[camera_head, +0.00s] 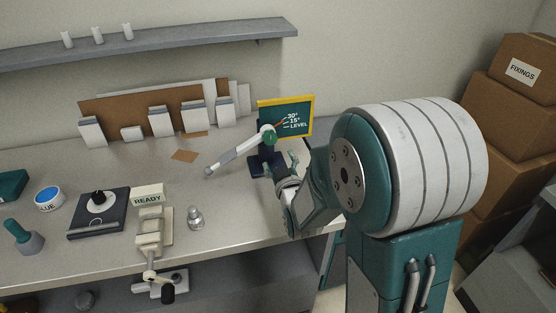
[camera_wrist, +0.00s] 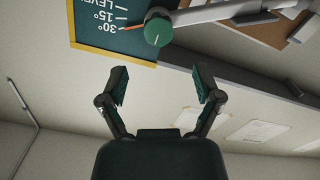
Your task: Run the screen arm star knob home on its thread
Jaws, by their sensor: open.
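The green star knob (camera_head: 269,138) sits at the pivot of a pale screen arm (camera_head: 235,156). It also shows in the wrist view (camera_wrist: 158,31), ahead of my gripper. The arm slopes down to the left from the knob in the head view. Behind it stands a green angle board (camera_head: 300,128) with a yellow frame, marked 30°, 15° and LEVEL. A thin red pointer reaches from the pivot towards the marks. My gripper (camera_wrist: 161,82) is open and empty, its fingers apart from the knob. How far the knob is threaded on cannot be told.
A READY sign (camera_head: 148,196) on a pale device, a small metal piece (camera_head: 196,218) and a dark square base (camera_head: 98,213) stand on the counter to the left. Brown and white panels (camera_head: 160,108) lean at the back. Cardboard boxes (camera_head: 520,100) are stacked right.

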